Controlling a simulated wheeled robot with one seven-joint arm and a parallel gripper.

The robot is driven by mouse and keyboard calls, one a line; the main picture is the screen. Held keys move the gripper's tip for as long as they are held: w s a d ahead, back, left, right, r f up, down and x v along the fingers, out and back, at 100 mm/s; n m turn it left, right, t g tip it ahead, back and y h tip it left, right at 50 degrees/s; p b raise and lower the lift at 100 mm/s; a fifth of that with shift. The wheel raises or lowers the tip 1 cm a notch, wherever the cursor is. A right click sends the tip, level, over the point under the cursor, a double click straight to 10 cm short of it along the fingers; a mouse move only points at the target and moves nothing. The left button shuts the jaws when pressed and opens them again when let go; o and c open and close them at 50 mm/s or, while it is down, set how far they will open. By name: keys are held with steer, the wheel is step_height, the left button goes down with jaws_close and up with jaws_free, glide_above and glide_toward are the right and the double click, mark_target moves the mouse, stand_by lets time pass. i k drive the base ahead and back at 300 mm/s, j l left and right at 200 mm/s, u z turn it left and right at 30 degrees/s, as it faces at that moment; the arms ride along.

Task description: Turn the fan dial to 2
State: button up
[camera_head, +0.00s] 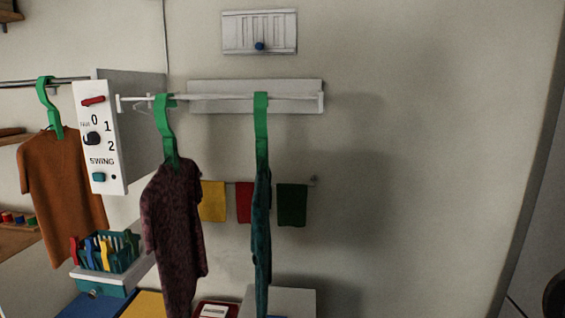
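A white control panel (108,166) stands upright at the left, on the end of a grey box. The black fan dial (91,138) is on its front, beside the printed marks 0, 1 and 2. The mark 0 is above the dial, 1 to its upper right, and 2 to its lower right. The dial is too small to tell which mark it points at. A red switch (93,101) is above the dial. The word SWING and a teal button (99,177) are below it. My gripper cannot be made out in this view.
An orange shirt (65,180) hangs left of the panel, a maroon shirt (175,230) to its right, and a teal garment (262,240) farther right, all on green hangers. A basket of coloured pegs (125,250) is below the panel. The wall at right is bare.

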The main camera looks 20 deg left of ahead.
mark_target(93, 138)
steer(key=u, duration=1.55)
